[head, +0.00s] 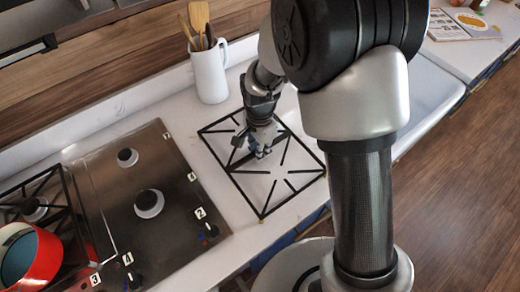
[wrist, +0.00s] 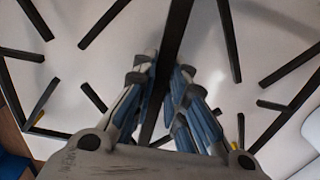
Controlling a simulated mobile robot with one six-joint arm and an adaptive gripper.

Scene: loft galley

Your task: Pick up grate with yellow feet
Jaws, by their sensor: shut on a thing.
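The grate with yellow feet (head: 231,174) is a black rectangular frame with bars pointing inward, over the white counter right of the hob. A yellow foot (wrist: 40,118) shows at its left edge in the wrist view. My gripper (head: 262,152) reaches down at the middle of the grate. In the wrist view its fingers are on both sides of the central bar (wrist: 175,35), shut on it. The fingers hide part of this bar. I cannot tell whether the grate touches the counter or is slightly above it.
The steel hob (head: 140,180) with bare burners and knobs is left of the grate. A red pot (head: 42,262) stands on another grate at far left. A white jug (head: 209,72) with utensils stands behind. A white sink (head: 425,95) is at right.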

